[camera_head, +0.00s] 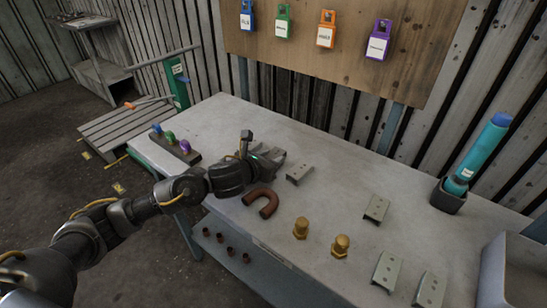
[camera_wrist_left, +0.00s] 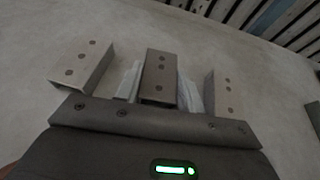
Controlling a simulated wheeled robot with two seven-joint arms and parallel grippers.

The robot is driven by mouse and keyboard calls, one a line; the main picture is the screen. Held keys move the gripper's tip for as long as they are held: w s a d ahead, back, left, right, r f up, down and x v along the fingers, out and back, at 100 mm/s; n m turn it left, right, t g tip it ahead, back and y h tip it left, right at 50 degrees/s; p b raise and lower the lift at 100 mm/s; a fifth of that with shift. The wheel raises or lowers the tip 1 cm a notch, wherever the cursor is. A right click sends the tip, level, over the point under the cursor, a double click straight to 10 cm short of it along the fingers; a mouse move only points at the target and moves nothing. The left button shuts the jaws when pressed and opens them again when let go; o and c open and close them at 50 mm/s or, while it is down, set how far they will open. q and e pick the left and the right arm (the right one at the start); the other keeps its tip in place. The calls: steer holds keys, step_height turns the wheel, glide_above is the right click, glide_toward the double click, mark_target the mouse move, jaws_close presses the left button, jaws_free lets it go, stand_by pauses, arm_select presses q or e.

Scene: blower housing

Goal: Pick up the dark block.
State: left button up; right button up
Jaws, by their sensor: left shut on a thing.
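My left gripper (camera_head: 268,158) is over the table at its middle left. Its two pale inner fingers show in the left wrist view (camera_wrist_left: 160,85). They are shut on the dark block (camera_wrist_left: 160,73), one finger on each side. The block is a dark grey-brown piece with several small round marks on its top. In the head view I cannot tell the block apart from the dark gripper. The wrist view does not clearly show whether it touches the table. My right gripper is not in view.
Grey brackets (camera_head: 299,172) lie on the table (camera_head: 335,200), right of my left gripper. A brown U-shaped pipe (camera_head: 261,203) and brass fittings (camera_head: 301,228) lie nearer the front. A grey bin (camera_head: 520,275) is at the right.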

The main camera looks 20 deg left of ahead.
arm_select(q)
steer(key=shift+r, duration=0.1)
